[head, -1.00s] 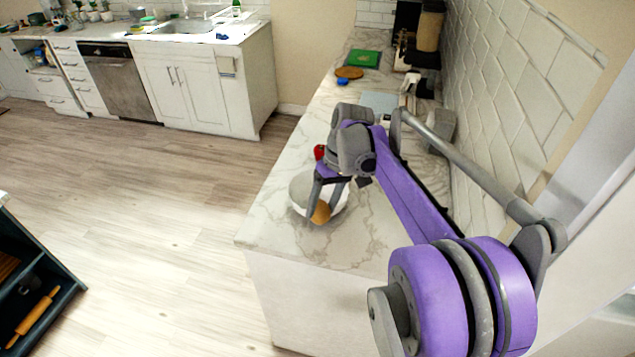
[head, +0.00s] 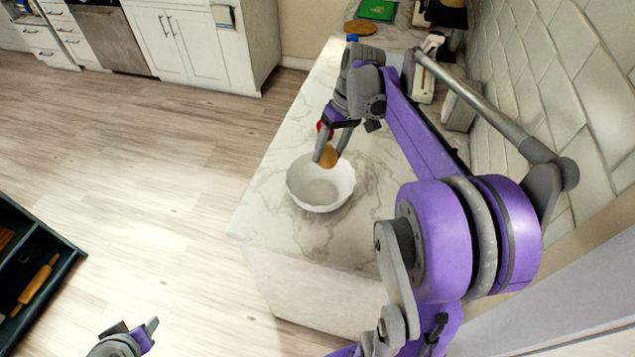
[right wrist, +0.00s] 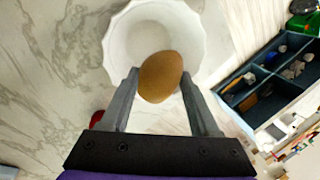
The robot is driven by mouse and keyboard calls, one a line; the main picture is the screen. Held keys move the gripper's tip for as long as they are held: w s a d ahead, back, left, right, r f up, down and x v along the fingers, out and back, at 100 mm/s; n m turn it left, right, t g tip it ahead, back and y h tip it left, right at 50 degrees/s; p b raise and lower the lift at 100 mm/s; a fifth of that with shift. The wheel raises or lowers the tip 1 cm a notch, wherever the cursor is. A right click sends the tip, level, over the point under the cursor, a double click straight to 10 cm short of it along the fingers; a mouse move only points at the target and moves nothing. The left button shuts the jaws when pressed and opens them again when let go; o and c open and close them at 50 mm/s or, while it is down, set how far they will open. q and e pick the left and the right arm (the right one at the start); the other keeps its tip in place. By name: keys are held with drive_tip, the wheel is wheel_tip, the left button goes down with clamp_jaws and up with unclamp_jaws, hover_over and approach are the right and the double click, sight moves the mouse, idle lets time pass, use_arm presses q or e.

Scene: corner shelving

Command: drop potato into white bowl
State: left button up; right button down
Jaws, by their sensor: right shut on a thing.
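The brown potato (head: 329,156) is held between the fingers of my right gripper (head: 330,152). In the right wrist view the potato (right wrist: 160,77) sits between both fingers and overlaps the bowl's near side. The white bowl (head: 316,191) stands upright on the marble counter, and its visible inside is empty. In the head view the potato appears at the bowl's far rim; its exact height above the bowl is hard to tell. My left gripper (head: 146,332) is at the bottom left, away from the counter, its opening unclear.
A red object (head: 323,130) lies on the marble counter (head: 285,228), partly hidden behind my right gripper. A green board (head: 378,9) and a round brown board (head: 361,27) lie farther back. A tiled wall borders the right. A dark open drawer unit (head: 45,245) stands at the left.

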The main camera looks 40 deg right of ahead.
drive_tip(key=shift+s+f, duration=0.15)
drive_tip(key=shift+f, duration=0.45)
use_arm(q)
drive_tip(key=s+f+b, duration=0.2)
drive_tip(key=f, duration=0.1)
drive_tip(key=shift+s+f, duration=0.15)
drive_tip(key=shift+f, duration=0.15)
use_arm(e)
wheel_tip(320, 180, down, 4)
drive_tip(key=shift+f, duration=0.1)
drive_tip(key=shift+c, duration=0.2)
unclamp_jaws()
use_arm(q)
drive_tip(key=shift+w+r, duration=0.2)
drive_tip(key=shift+r, duration=0.15)
use_arm(e)
drive_tip(key=v, duration=1.1)
drive_tip(key=shift+a, duration=0.1)
